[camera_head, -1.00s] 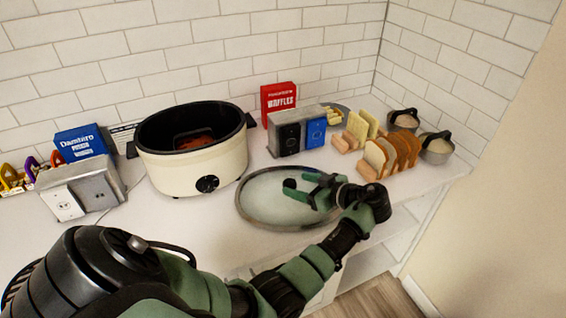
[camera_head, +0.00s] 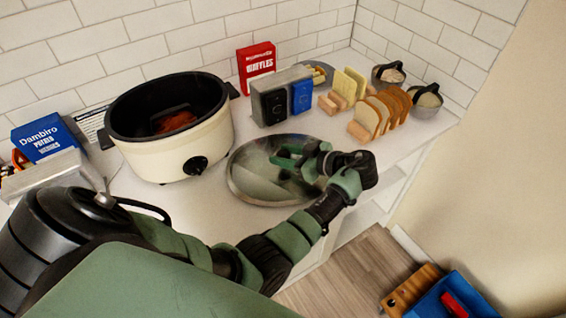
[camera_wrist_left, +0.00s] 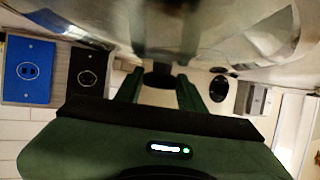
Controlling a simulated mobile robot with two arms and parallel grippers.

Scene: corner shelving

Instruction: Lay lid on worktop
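The round glass lid (camera_head: 250,188) with a metal rim lies roughly level at the worktop's front edge, right of the cream cooker (camera_head: 178,151). I cannot tell if its rim touches the worktop (camera_head: 185,205) all round. My left gripper (camera_head: 288,157) is over the lid, reaching in from the right. In the left wrist view its fingers (camera_wrist_left: 160,88) stand on both sides of the lid's dark knob (camera_wrist_left: 158,78) and seem to press on it. The lid (camera_wrist_left: 215,35) fills the top of that view. My right gripper is not in view.
A blue crate (camera_head: 430,303) is low at the right.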

